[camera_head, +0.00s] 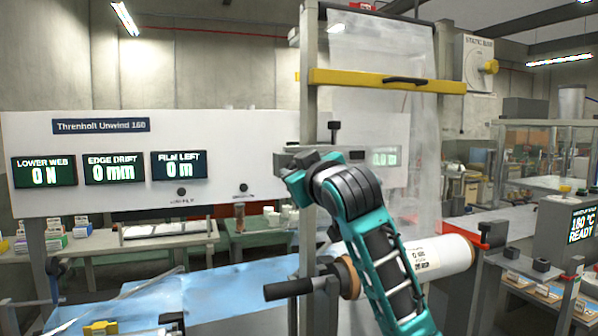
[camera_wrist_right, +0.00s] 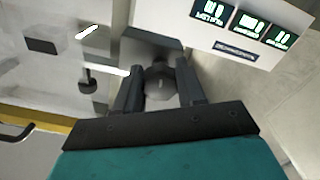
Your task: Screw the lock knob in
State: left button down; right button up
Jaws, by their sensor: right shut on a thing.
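My right gripper (camera_head: 297,164) reaches up to the front of the upright post below the yellow crossbar; its arm covers part of what is there. In the right wrist view its two dark fingers (camera_wrist_right: 160,88) are shut on a round grey knob (camera_wrist_right: 160,78), one finger on each side. The knob sits against a grey block (camera_wrist_right: 150,45). How deep its thread sits is hidden. In the head view the knob is hidden behind the gripper. My left gripper is not in view.
A yellow crossbar (camera_head: 385,80) spans above my right arm. A small black knob (camera_head: 335,127) stands up close behind the gripper. A white film roll (camera_head: 440,258) lies beside my forearm. The display panel (camera_head: 110,180) is to the left, with open space before it.

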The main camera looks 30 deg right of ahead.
jog(key=m, duration=0.6)
jog(key=shift+a+f, duration=0.15)
jog(key=shift+f, duration=0.1)
jog(key=m, duration=0.5)
jog(key=shift+w+m, duration=0.1)
jog(key=shift+m, duration=0.3)
jog(key=m, duration=0.6)
jog(key=shift+a, duration=0.1)
jog(key=shift+m, duration=2.7)
jog(key=o, duration=1.1)
jog(key=shift+r, duration=0.25)
jog(key=shift+c, duration=0.2)
